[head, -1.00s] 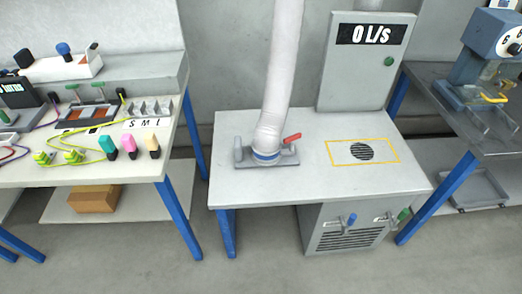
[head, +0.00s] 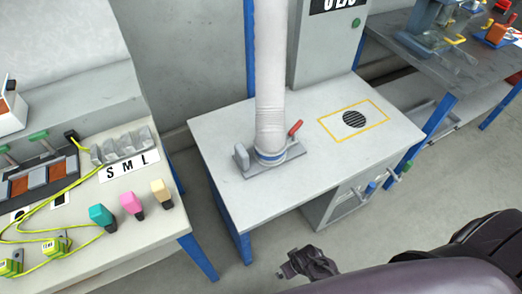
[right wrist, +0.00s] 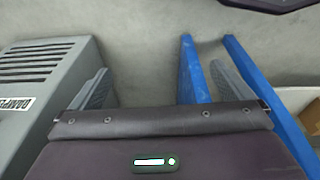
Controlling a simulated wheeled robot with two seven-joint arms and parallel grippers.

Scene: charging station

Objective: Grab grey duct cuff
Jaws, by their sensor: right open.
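The grey duct cuff (head: 270,157) is at the lower end of a white hose (head: 270,80), with a blue band around it. It sits on a grey plate (head: 246,171) with upright grey lugs and a red lever (head: 295,128), on the middle table (head: 290,185). My right gripper (head: 308,265) is in front of this table, apart from the cuff. In the right wrist view, its two fingers (right wrist: 160,88) are spread wide with nothing between them. The cuff is not in the right wrist view. My left gripper is not in view.
A yellow-outlined round grille (head: 355,118) and a grey cabinet (head: 325,45) are on the table. A left bench (head: 150,235) holds coloured plugs and yellow cables.

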